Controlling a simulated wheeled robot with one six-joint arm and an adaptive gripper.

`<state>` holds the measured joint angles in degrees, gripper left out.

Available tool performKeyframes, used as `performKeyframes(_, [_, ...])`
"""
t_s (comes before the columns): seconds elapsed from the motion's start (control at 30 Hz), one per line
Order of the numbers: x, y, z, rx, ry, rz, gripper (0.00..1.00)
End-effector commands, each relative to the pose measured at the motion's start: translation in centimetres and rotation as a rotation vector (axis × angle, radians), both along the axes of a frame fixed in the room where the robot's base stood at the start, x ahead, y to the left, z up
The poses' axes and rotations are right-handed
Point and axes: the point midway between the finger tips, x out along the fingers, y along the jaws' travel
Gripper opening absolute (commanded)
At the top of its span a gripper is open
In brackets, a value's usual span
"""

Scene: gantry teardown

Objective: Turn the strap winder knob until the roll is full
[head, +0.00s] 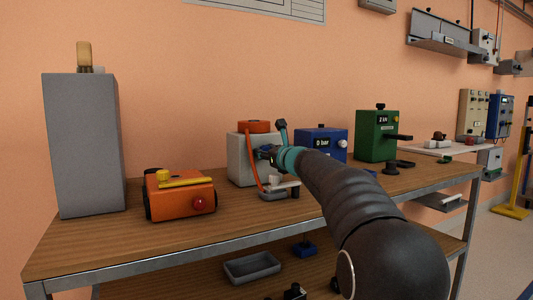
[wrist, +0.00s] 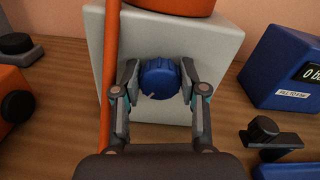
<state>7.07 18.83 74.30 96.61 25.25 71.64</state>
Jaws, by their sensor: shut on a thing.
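The strap winder is a light grey box (wrist: 215,45) with a blue ribbed knob (wrist: 160,80) on its front face. An orange roll (head: 254,127) sits on its top, and an orange strap (wrist: 109,60) hangs down the front, left of the knob. My gripper (wrist: 159,82) is shut on the knob, one finger on each side. A pale pointer mark shows at the knob's lower left. In the head view my arm hides the knob and part of the box (head: 240,160). How full the roll is cannot be told.
Left of the winder are an orange box (head: 180,203) with a red knob and a tall grey block (head: 82,150). Right of it stand a blue gauge box (head: 322,133) reading 0 bar and a green box (head: 377,145). A grey tray (head: 252,268) lies on the lower shelf.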

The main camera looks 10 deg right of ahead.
Motion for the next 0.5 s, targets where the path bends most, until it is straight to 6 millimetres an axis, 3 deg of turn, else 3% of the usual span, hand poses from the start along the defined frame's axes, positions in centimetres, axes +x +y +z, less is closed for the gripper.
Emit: performKeyframes(0.5, [-0.05, 0.2, -0.45, -0.373, -0.123, 0.0, 0.07])
